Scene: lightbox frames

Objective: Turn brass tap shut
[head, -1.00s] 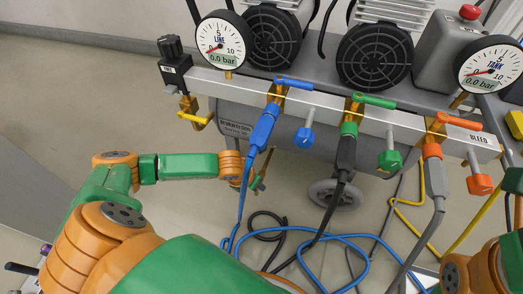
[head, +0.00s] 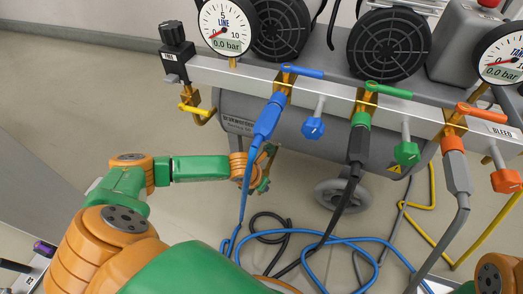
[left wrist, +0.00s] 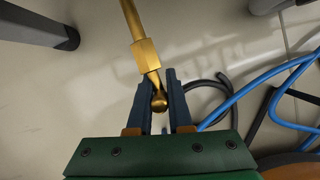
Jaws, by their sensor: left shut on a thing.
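In the left wrist view a brass rod (left wrist: 133,17) comes down from the top edge into a block-shaped brass nut (left wrist: 147,55). Below it a brass stem ends in a rounded knob (left wrist: 159,103), which I take as part of the brass tap. My left gripper (left wrist: 158,76) has its dark fingers on either side of this stem and knob, shut on it. In the head view my left gripper (head: 266,168) is small, under the tank and behind the blue hose, so its hold on the tap is hard to make out. My right gripper is outside both views.
A rail (head: 345,103) carries blue (head: 303,72), green (head: 388,90) and orange (head: 482,112) levers. A brass elbow with a yellow lever (head: 195,109) hangs at its left. The blue hose (head: 244,195) drops close by my left gripper. More hoses lie on the floor.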

